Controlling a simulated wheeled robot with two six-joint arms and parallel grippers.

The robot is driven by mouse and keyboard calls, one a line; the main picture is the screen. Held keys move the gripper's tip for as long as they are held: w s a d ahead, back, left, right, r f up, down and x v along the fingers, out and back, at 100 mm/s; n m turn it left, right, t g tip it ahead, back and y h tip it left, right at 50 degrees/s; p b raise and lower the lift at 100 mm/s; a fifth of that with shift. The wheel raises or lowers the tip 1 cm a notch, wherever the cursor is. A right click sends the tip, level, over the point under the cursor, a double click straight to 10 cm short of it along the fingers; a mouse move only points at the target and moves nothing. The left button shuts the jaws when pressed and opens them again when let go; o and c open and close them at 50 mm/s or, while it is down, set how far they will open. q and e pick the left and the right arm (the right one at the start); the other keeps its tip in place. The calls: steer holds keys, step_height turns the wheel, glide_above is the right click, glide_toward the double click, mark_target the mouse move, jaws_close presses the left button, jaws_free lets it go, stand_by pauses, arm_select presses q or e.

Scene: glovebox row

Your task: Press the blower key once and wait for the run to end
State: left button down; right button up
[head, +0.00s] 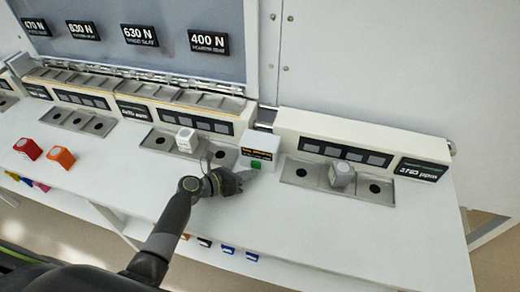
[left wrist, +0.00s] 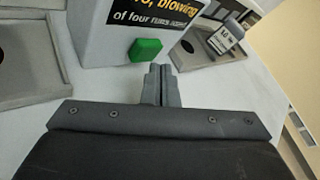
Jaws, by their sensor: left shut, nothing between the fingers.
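The blower unit (head: 262,142) is a small white box on the bench with a black display and yellow text. In the left wrist view its display (left wrist: 155,10) is partly cut off; "blowing" and "of four runs" are legible. The green key (head: 256,165) sits low on its front face and shows large in the left wrist view (left wrist: 144,49). My left gripper (head: 250,175) is shut and empty, its fingertips (left wrist: 161,70) just in front of the key and slightly to its right in the wrist view. A small gap seems to show; contact is unclear. My right gripper is out of view.
Grey trays with round holes flank the unit; a white block (head: 187,139) stands in the left one and a grey block (head: 341,175) in the right one. Red (head: 29,149) and orange (head: 61,157) blocks sit at far left.

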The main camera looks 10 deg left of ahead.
arm_select(q)
steer(key=shift+s+r+p, duration=0.1)
steer(key=shift+s+p, duration=0.35)
steer(key=shift+s, duration=0.1)
steer(key=s+p, duration=0.2)
steer(key=s, duration=0.2)
steer(key=shift+s, duration=0.5)
